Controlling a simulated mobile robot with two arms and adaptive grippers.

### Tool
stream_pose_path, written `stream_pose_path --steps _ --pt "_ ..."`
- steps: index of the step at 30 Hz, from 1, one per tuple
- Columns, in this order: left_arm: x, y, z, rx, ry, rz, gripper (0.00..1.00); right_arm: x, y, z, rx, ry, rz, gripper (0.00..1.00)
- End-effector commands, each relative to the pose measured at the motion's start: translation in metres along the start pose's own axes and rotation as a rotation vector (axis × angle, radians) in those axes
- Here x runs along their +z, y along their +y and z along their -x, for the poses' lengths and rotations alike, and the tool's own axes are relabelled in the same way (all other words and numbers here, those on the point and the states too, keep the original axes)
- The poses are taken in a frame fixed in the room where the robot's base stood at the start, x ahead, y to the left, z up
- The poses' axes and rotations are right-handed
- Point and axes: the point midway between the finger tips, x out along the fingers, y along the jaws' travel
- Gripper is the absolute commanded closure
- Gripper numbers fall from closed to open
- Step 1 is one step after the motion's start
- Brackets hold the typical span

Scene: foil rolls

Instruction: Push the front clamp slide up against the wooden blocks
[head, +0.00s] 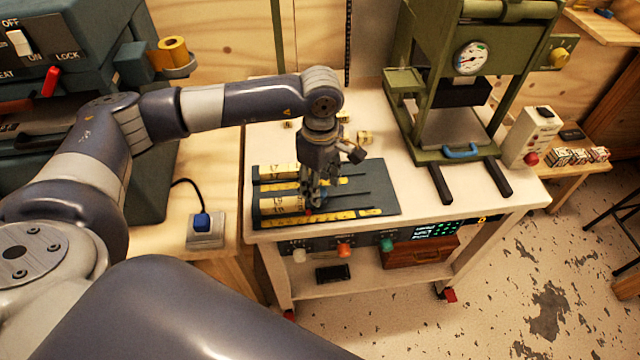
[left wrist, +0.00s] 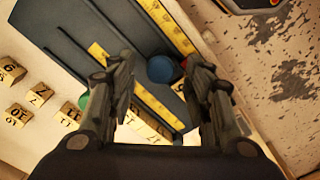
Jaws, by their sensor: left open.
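A dark clamp plate (head: 385,190) with yellow rulers (head: 370,212) lies at the front left of the white cart top. Wooden blocks (head: 280,204) sit in rows at its left end; some show in the left wrist view (left wrist: 150,128). My left gripper (head: 312,206) points down over the front of the plate, its fingers apart. In the left wrist view a round blue knob (left wrist: 162,69), with a red bit beside it, shows between the fingers (left wrist: 162,90). The front clamp slide is mostly hidden by my gripper; I cannot tell its gap to the blocks. My right gripper is not in view.
Several loose numbered blocks (left wrist: 40,93) lie behind the plate. A green press (head: 470,110) with a gauge stands at the back right. A control panel (head: 425,232) with coloured knobs runs along the cart's front edge.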

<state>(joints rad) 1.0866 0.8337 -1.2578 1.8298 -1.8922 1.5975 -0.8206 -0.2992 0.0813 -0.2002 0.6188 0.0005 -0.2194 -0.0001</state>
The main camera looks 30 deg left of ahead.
Motion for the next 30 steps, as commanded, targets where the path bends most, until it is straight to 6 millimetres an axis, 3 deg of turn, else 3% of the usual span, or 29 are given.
stream_pose_path --steps 9,15,21,30 --pt "0.000 0.001 0.068 0.006 0.001 -0.001 0.54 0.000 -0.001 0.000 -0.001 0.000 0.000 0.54" --pt "0.000 0.001 0.098 0.004 0.001 0.000 0.54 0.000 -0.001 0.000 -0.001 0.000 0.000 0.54" --pt "0.000 0.000 0.108 0.002 0.001 0.000 0.54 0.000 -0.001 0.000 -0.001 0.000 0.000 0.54" --pt "0.000 0.000 0.108 0.001 0.001 0.000 0.54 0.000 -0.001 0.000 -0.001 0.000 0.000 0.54"
